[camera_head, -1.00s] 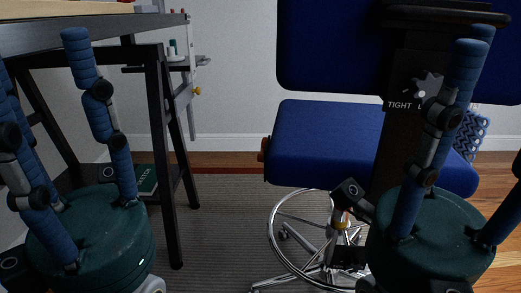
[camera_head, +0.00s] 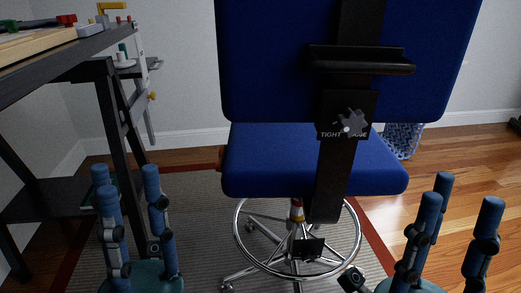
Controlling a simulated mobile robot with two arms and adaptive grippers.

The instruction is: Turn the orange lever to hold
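A small orange-brown piece (camera_head: 220,158), perhaps the lever, sticks out at the left edge of the blue chair's seat (camera_head: 310,170). No "hold" marking is readable there. My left gripper (camera_head: 127,180) is at the lower left, fingers up, spread and empty, apart from the chair. My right gripper (camera_head: 458,198) is at the lower right, fingers up, spread and empty, right of the chair. Both palms are partly cut off by the lower edge.
A grey star knob (camera_head: 350,123) with a TIGHT label is on the chair's back post. The chair has a chrome ring base (camera_head: 240,238). A dark desk (camera_head: 60,52) stands left, with a yellow lever-like part (camera_head: 110,7) on top.

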